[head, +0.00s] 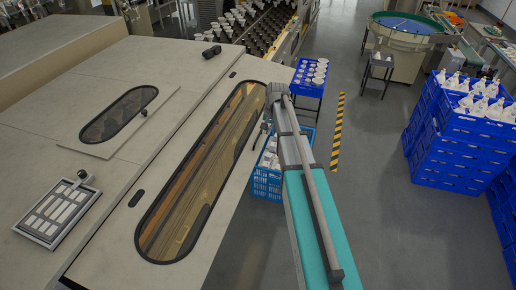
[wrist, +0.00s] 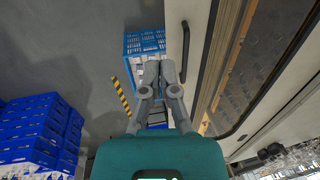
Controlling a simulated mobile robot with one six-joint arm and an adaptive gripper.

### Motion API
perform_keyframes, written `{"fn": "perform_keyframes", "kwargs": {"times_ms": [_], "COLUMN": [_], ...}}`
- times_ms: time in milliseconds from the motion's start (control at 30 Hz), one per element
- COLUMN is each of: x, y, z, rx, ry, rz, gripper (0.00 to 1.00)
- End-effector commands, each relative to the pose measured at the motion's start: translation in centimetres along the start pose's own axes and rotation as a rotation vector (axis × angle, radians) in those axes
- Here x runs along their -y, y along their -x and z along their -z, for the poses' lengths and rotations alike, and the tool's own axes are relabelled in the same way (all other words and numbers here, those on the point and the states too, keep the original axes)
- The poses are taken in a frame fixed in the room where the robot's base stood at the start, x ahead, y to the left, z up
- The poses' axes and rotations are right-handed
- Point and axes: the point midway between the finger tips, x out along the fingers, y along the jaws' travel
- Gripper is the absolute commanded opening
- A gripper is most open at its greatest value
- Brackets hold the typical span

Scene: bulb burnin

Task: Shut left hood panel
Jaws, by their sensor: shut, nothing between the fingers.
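A pale hood panel (head: 215,185) with a long, dark-rimmed amber window runs along the right side of the machine. I take it as the left hood panel; its exact angle is hard to tell. In the wrist view the panel (wrist: 205,50) fills the right side, with a dark bar handle (wrist: 185,50) near its edge. My gripper (wrist: 160,66) is shut and empty, its fingertips just left of the handle in the picture. Whether they touch it cannot be told. In the head view my gripper (head: 262,130) is at the panel's right edge, partly hidden by my arm.
A blue crate (head: 266,184) stands on the floor beside the panel, and a blue tray table (head: 309,78) is behind it. Stacked blue crates (head: 455,140) are at the right. Grey floor (head: 385,225) is clear between. A keypad (head: 55,210) sits on the machine top.

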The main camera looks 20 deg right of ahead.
Motion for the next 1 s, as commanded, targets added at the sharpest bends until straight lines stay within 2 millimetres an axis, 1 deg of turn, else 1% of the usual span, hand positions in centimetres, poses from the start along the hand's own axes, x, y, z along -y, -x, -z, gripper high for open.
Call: {"fn": "perform_keyframes", "kwargs": {"times_ms": [233,567,767,1000], "x": [1.1,1.6,1.6,1.6], "y": [-0.2,-0.9,-2.1,-3.9], "z": [-0.6,-0.8,-0.8,-0.9], "rx": [0.003,0.005,0.005,0.005], "ry": [0.016,0.025,0.026,0.026], "rz": [0.000,0.000,0.000,0.000], "gripper": [0.00,0.00,0.00,0.00]}}
